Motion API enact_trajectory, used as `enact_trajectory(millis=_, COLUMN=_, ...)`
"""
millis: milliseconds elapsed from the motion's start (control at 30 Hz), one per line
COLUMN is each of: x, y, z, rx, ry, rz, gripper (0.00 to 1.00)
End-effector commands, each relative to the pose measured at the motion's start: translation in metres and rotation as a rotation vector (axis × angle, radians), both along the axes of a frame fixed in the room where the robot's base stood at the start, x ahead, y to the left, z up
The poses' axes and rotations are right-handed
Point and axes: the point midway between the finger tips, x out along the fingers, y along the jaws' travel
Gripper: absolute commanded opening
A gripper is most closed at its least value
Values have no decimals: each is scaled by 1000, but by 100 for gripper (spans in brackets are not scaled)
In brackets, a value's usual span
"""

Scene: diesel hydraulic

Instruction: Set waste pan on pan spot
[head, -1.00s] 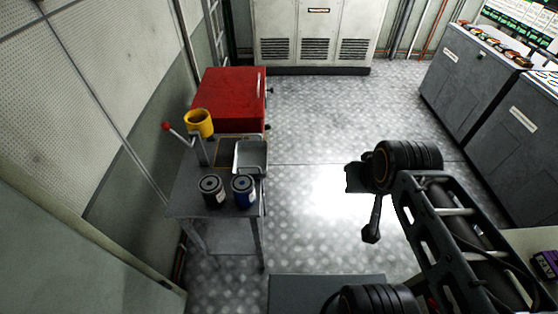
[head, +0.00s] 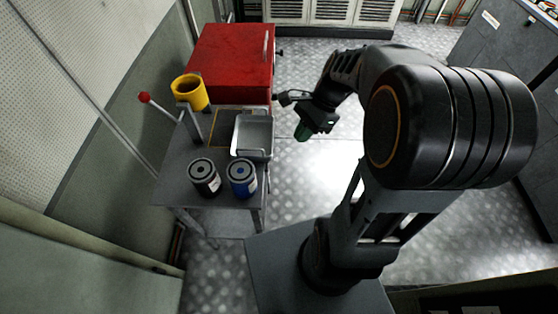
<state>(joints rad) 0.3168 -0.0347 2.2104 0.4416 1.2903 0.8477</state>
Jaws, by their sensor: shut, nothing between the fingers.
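The waste pan (head: 253,136) is a pale grey open tray with a handle at its front. It sits upright at the right edge of a small grey metal table. The pan spot (head: 224,124) is a yellow-outlined area on the table, left of the pan; the pan seems to cover or border its right side. My gripper (head: 302,132) has dark green fingertips and points down, to the right of the pan and apart from it. It is shut and empty.
A black can (head: 204,178) and a blue can (head: 242,179) stand in front of the pan. A yellow cup (head: 190,92) and red-knobbed lever (head: 146,98) stand at the left. A red cabinet (head: 232,58) is behind the table (head: 172,185). Open floor lies right.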

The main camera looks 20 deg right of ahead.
Motion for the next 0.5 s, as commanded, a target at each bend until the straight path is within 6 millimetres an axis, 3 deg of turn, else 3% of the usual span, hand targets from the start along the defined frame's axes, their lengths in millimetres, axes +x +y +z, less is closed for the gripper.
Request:
enact_trajectory(millis=33, x=9, y=-7, z=-41, rx=83, ry=146, rz=-158, gripper=0)
enact_trajectory(millis=100, x=20, y=-15, z=-71, rx=190, ry=342, rz=-363, gripper=0)
enact_trajectory(millis=300, x=47, y=-47, z=-148, rx=466, ry=860, rz=-800, gripper=0)
enact_trajectory(millis=500, x=60, y=-78, z=-202, rx=662, ry=1237, rz=-1016, gripper=0)
